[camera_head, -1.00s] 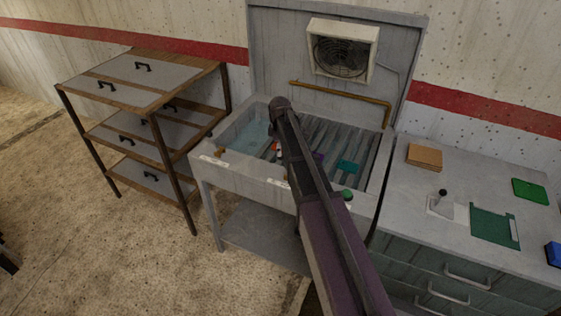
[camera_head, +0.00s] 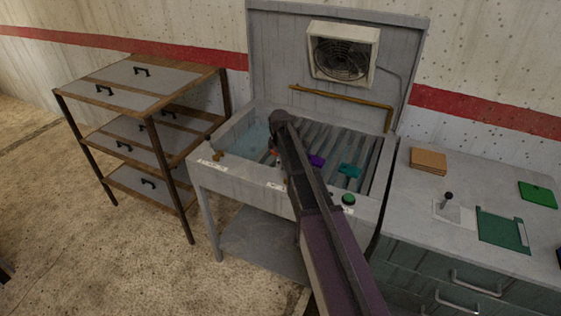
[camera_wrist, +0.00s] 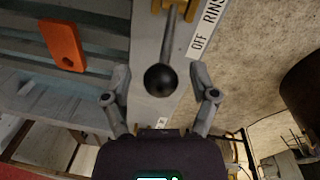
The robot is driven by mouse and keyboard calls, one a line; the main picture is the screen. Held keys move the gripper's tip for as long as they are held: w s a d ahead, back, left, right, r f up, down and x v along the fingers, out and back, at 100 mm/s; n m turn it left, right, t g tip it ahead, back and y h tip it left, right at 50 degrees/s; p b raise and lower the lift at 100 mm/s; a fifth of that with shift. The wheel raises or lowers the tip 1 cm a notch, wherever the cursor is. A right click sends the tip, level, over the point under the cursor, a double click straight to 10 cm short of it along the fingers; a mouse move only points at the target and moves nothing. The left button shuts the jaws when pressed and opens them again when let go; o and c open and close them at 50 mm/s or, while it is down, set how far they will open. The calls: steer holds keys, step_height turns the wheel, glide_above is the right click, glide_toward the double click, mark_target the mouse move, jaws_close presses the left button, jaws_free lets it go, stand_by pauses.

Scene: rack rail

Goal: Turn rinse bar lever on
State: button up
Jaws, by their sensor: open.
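The rinse bar lever shows in the wrist view as a grey rod with a black ball knob (camera_wrist: 160,80) on a brass mount (camera_wrist: 178,8). A white label (camera_wrist: 205,30) reading "OFF RINS…" lies beside it on the pale front rim. My gripper (camera_wrist: 161,88) is open, with one finger on each side of the knob. No finger visibly touches the knob. In the head view my arm covers the gripper and the lever area above the sink's front edge (camera_head: 240,180).
An orange piece (camera_wrist: 63,45) lies on the slats. Purple (camera_head: 316,160) and teal (camera_head: 349,170) pieces lie on the rack. Another small lever (camera_head: 217,152) stands at the left of the rim, and a green button (camera_head: 348,199) at the right. A shelf cart (camera_head: 130,80) stands left.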

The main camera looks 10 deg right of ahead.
steer(key=shift+c, duration=0.2)
jaws_close()
steer(key=shift+s+a, duration=0.1)
steer(key=shift+a, duration=0.05)
